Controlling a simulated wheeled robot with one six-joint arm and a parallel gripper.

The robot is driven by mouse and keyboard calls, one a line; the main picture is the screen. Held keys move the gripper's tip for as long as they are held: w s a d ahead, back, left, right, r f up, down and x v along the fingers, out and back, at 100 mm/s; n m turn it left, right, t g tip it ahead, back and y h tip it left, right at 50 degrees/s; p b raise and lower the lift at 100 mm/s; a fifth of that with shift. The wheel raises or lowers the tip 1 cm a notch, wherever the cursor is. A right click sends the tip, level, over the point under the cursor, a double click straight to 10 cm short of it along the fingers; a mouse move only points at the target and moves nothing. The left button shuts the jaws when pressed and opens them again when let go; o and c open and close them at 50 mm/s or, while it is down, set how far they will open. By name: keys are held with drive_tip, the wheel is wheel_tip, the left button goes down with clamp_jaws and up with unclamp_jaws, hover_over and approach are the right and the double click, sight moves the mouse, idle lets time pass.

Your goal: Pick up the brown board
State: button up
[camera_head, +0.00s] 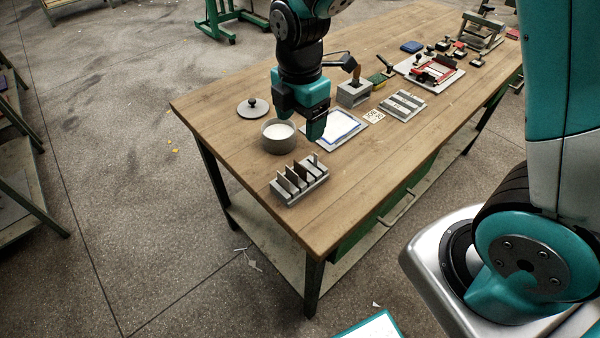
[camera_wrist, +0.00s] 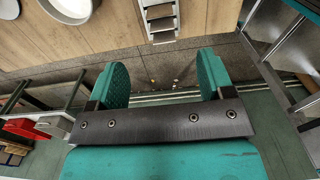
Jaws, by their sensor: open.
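A grey slotted rack (camera_head: 312,186) stands near the front left corner of the wooden table and holds several thin upright boards. One of them looks dark brown (camera_head: 297,171), though it is small and partly hidden by its neighbours. My gripper (camera_head: 317,128) hangs above the table, behind the rack and close to the right of a grey pot (camera_head: 284,146) with white contents. In the wrist view, the two teal fingers of my gripper (camera_wrist: 165,82) are wide apart with nothing between them. The brown board cannot be made out in the wrist view.
The wooden table (camera_head: 235,105) also bears a pot lid (camera_head: 253,107), a white sheet with a blue border (camera_head: 338,126), a grey slotted block (camera_head: 402,105) and a red device (camera_head: 434,72). The tabletop's left end and front edge are mostly clear.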

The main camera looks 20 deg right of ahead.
sight(300, 167)
wheel_tip(300, 167, down, 14)
drive_tip(key=shift+r+p, duration=0.2)
drive_tip(key=shift+p, duration=0.65)
drive_tip(key=c, duration=1)
